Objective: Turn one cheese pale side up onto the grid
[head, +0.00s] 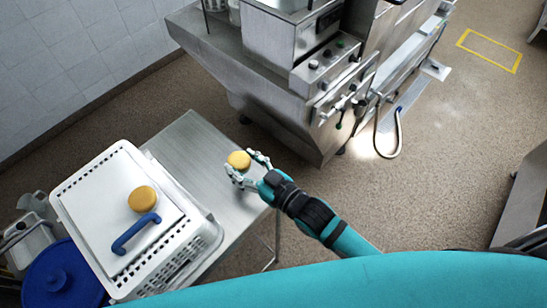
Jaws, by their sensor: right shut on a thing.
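A round orange-yellow cheese (142,199) lies flat on the white board on top of the white perforated basket, orange face up. A second round yellow cheese (239,160) is held between the fingers of my right gripper (247,169), above the steel table right of the basket. Its visible face is yellow-orange; its underside is hidden. I cannot make out a separate grid; the white lid-like board (105,190) covers the top of the perforated basket (190,245). My left gripper is not in view.
A blue handle (136,233) lies on the board near the cheese. The steel table (190,135) is bare behind the basket. A blue lidded bin (62,275) stands at the lower left. A large steel machine (290,70) stands beyond the table.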

